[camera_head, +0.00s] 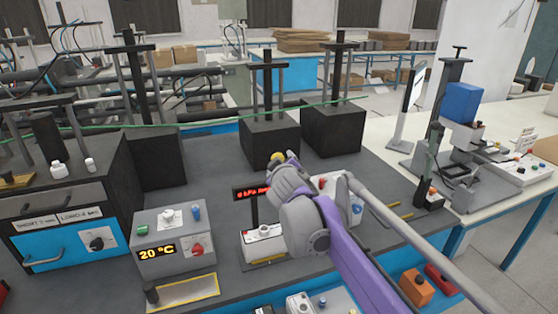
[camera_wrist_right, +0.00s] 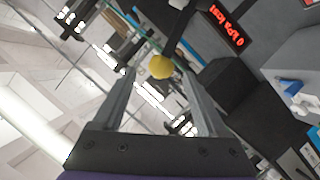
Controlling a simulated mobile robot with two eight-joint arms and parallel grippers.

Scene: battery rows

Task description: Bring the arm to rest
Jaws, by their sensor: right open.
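My right arm comes in from the lower right in the head view, over the bench. Its grey wrist hides much of the gripper there. In the right wrist view my right gripper (camera_wrist_right: 157,73) is open, with its two grey fingers apart. A round yellow knob (camera_wrist_right: 160,67) shows between the fingertips in that view; I cannot tell whether it touches them. The knob also shows just past my wrist in the head view (camera_head: 277,158). My left gripper is not in view.
Below my arm stand a display with red text (camera_head: 250,191) and a white control box (camera_head: 263,233). A grey "20 °C" box (camera_head: 172,242) is to the left. Black blocks with posts (camera_head: 269,140) stand behind. A white table (camera_head: 480,212) with apparatus is at right.

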